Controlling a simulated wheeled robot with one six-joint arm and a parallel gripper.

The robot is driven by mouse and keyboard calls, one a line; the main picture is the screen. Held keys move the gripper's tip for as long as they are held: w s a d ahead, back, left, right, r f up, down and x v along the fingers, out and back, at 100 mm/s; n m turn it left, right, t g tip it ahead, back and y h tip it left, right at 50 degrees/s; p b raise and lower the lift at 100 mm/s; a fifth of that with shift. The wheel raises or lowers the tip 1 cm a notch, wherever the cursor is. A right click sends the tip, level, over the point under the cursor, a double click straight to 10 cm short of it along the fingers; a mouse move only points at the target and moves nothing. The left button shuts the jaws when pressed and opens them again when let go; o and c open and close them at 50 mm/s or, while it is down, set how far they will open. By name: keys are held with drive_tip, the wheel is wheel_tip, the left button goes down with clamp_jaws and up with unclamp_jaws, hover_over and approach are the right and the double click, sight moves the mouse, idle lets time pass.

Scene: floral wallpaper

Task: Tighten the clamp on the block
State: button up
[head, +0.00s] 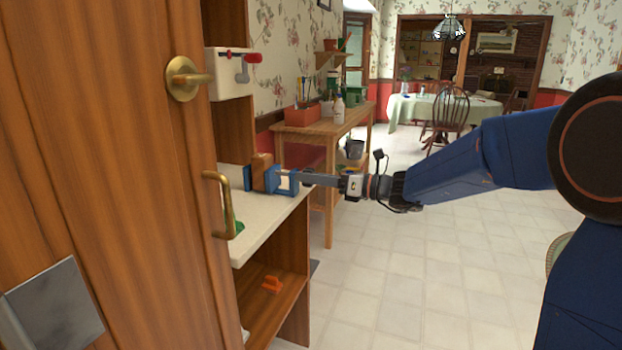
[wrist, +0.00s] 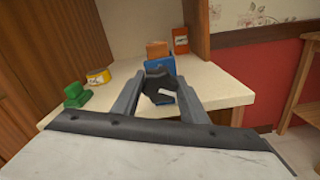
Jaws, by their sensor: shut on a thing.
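The blue clamp (head: 285,183) stands on the pale counter with the brown wooden block (head: 262,172) between its jaws. In the wrist view the clamp (wrist: 162,66) is straight ahead, with the top of the block (wrist: 157,50) showing above it. My gripper (head: 306,178) reaches the clamp from the right. In the wrist view my gripper (wrist: 159,98) has its two fingers on either side of the clamp's black knob (wrist: 158,85) and is shut on it. The clamp's far side is hidden, so I cannot tell how firmly the jaws press the block.
The counter (wrist: 225,92) also holds a green object (wrist: 76,95), a yellow tin (wrist: 98,77) and an orange box (wrist: 180,40). A wooden door with a brass handle (head: 218,205) stands close on the left. A wooden workbench (head: 320,130) is behind.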

drive_tip(key=shift+f, duration=0.15)
drive_tip(key=o, duration=1)
drive_tip(key=shift+o, duration=0.2)
drive_tip(key=shift+d, duration=0.1)
drive_tip(key=v, duration=1.7)
drive_tip(key=shift+d, duration=0.15)
drive_tip(key=shift+s, duration=0.1)
